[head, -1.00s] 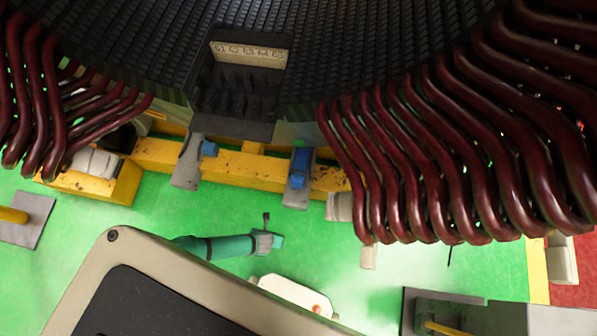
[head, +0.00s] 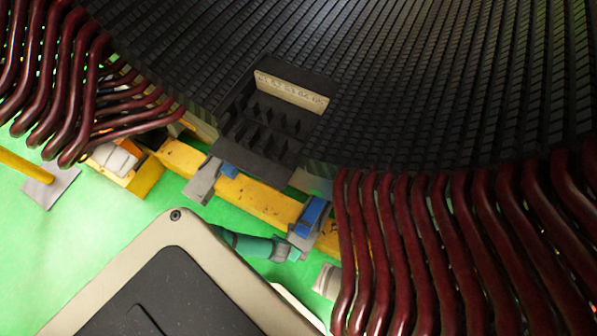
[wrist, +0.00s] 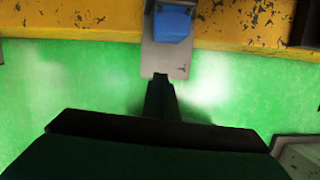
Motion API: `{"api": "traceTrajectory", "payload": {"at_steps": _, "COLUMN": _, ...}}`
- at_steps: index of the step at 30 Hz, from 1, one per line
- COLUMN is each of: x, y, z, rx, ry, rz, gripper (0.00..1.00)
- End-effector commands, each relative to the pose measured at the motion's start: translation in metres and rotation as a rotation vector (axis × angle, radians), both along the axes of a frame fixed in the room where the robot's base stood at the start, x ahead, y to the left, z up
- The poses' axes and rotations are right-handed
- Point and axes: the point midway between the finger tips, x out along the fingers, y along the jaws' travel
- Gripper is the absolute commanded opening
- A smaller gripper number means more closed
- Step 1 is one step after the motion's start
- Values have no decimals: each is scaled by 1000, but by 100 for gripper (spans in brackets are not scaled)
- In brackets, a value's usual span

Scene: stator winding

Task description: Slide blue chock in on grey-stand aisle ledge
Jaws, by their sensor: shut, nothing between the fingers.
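A grey stand (head: 303,241) straddles the yellow beam at the right, with a blue chock (head: 313,212) on top of it. In the wrist view the same pairing appears to show as a grey plate (wrist: 165,60) with a blue chock (wrist: 172,25) at its far end. The plate's near part is bare. My gripper (head: 294,254) is at the near end of this stand, shut and empty. In the wrist view its fingertips (wrist: 160,80) meet the plate's near edge; I cannot tell whether they touch. A second grey stand (head: 202,183) with a blue chock (head: 229,170) is at the left.
The yellow beam (head: 258,199) runs under the black slotted stator core (head: 400,80). Dark red coil bars (head: 440,240) hang close at the right and more (head: 45,80) at the left. Green floor (head: 110,235) is open at the left.

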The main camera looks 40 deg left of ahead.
Motion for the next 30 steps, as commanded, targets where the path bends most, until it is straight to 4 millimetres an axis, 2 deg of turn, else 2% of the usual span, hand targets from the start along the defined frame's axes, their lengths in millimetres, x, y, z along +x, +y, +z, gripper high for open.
{"api": "traceTrajectory", "payload": {"at_steps": 6, "x": 7, "y": 0, "z": -31, "rx": 0, "ry": 1, "rz": 0, "gripper": 0}}
{"api": "traceTrajectory", "payload": {"at_steps": 18, "x": 18, "y": 2, "z": -77, "rx": 0, "ry": 1, "rz": -1, "gripper": 0}}
{"api": "traceTrajectory", "payload": {"at_steps": 24, "x": 44, "y": 7, "z": -75, "rx": 1, "ry": 0, "rz": -3, "gripper": 0}}
{"api": "traceTrajectory", "payload": {"at_steps": 30, "x": 56, "y": 9, "z": -75, "rx": 0, "ry": 0, "rz": -3, "gripper": 0}}
